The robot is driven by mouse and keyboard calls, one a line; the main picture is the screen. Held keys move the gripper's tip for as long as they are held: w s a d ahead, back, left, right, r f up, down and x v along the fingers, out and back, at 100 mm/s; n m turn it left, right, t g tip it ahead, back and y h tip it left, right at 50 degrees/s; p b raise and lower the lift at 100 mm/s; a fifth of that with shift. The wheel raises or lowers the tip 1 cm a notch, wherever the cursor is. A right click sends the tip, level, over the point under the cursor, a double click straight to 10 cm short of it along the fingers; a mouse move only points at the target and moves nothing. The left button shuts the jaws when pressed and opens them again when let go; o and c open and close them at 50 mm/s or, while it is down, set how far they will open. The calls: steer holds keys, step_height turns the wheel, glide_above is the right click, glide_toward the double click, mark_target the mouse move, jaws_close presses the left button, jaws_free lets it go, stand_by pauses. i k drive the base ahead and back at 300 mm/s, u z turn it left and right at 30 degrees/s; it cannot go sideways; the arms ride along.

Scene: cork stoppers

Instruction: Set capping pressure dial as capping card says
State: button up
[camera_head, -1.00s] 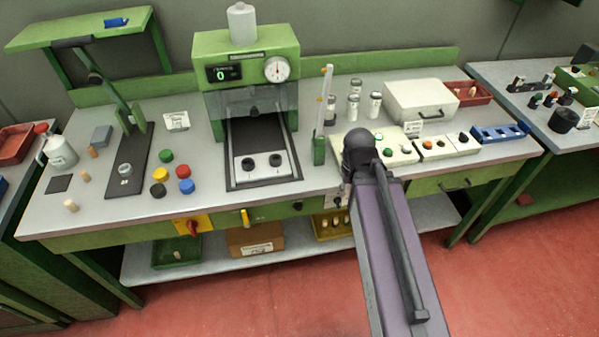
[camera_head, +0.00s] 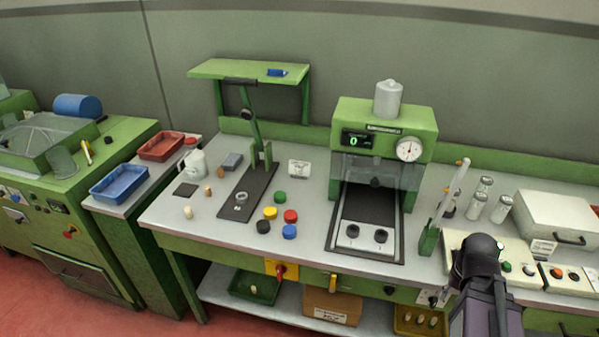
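A white card with small print (camera_head: 299,168) stands on the bench left of the green machine (camera_head: 385,125); its text is too small to read, and I cannot tell whether it is the capping card. The machine has a round white gauge (camera_head: 409,149) and a display reading a green 0 (camera_head: 354,140). Two dark knobs, left (camera_head: 352,231) and right (camera_head: 380,236), sit on its pale front panel. Another black knob (camera_head: 390,290) is on the bench's front edge. I cannot tell which is the capping pressure dial.
A hand-lever press (camera_head: 250,135) stands left of the machine. Several coloured caps, including a red one (camera_head: 290,216), lie between them. A green stand with a clear tube (camera_head: 428,240) and a pale control panel (camera_head: 465,243) are on the right. A red-and-yellow switch (camera_head: 281,270) is below.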

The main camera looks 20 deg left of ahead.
mark_target(433, 301)
steer(key=z, duration=0.95)
steer(key=k, duration=1.05)
steer(key=u, duration=0.55)
